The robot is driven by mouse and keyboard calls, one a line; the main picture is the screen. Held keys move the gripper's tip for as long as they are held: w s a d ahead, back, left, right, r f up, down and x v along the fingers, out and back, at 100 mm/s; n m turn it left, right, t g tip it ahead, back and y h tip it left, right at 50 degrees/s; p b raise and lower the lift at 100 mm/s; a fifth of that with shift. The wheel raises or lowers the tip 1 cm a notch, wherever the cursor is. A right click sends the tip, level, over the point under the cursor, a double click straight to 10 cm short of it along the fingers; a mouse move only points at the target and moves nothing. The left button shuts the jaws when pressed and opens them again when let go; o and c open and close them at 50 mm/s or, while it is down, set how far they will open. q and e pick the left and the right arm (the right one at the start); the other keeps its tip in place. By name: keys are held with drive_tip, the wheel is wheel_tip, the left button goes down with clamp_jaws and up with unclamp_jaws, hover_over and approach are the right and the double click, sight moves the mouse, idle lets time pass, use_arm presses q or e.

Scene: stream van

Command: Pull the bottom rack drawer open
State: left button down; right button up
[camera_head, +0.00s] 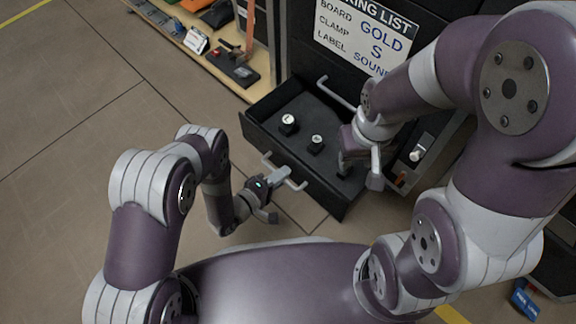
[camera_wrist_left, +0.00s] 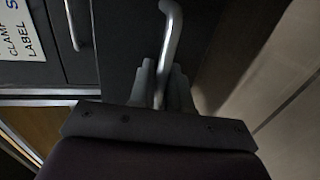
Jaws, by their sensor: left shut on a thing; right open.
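The dark rack drawer (camera_head: 300,180) is pulled out from the black rack, low down, and its inside shows. Several small dark pieces, some with white tops (camera_head: 316,139), stand in it. My left gripper (camera_head: 277,186) is at the drawer's front, shut on its grey bar handle (camera_head: 298,184). The left wrist view shows the handle (camera_wrist_left: 172,40) running between the two fingers (camera_wrist_left: 161,88). My right gripper (camera_head: 361,170) is open, over the drawer's right end; its arm hides part of the drawer. I cannot tell whether its fingers touch anything.
Another handle (camera_head: 338,92) is on the rack face above, below a lettered sign (camera_head: 365,35). A second open compartment (camera_head: 425,155) lies to the right. A wooden shelf (camera_head: 215,62) with tools stands at upper left. The tiled floor (camera_head: 70,120) on the left is clear.

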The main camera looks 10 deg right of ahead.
use_arm(q)
drive_tip(key=shift+v, duration=0.85)
use_arm(e)
drive_tip(key=shift+s+a+r, duration=0.2)
drive_tip(key=shift+s+a, duration=0.05)
use_arm(q)
drive_tip(key=shift+f, duration=0.2)
drive_tip(key=c, duration=1.3)
unclamp_jaws()
drive_tip(key=shift+c, duration=0.2)
